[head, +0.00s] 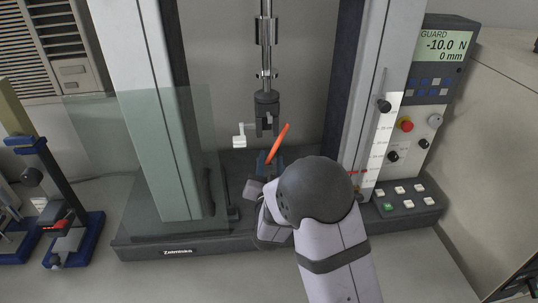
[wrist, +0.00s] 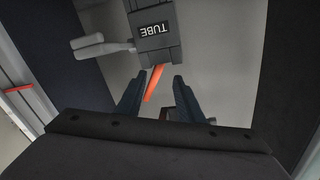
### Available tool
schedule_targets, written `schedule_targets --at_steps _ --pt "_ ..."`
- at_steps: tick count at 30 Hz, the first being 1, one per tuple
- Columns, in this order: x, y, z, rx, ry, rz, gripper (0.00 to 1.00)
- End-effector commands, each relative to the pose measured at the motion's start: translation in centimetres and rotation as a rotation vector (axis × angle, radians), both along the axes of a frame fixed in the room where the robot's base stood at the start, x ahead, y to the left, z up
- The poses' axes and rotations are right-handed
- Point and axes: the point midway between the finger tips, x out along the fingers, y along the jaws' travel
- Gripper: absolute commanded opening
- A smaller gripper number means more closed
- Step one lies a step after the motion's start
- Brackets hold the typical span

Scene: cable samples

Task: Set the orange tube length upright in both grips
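My gripper (head: 268,163) is low in front of the machine, at the tube's lower end. In the wrist view its two dark fingers (wrist: 158,90) stand apart, with the tube (wrist: 153,83) between them and a clear gap on the right. The lower grip is hidden behind my arm.
The machine's column (head: 150,110) stands at left and another at right. A clear guard panel (head: 150,170) is at the left. The display (head: 445,46) reads GUARD, -10.0 N, 0 mm. A button panel (head: 405,198) is at front right. A blue-based device (head: 68,240) stands at far left.

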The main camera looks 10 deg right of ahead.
Motion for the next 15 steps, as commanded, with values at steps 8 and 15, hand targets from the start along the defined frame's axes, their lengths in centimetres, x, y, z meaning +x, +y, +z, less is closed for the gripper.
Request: schedule_targets --at_steps 8,15 --pt "1.7 -0.2 0.2 -0.001 0.001 -0.001 0.34" --pt "4.3 -0.5 0.1 0.000 0.000 -0.001 0.34"
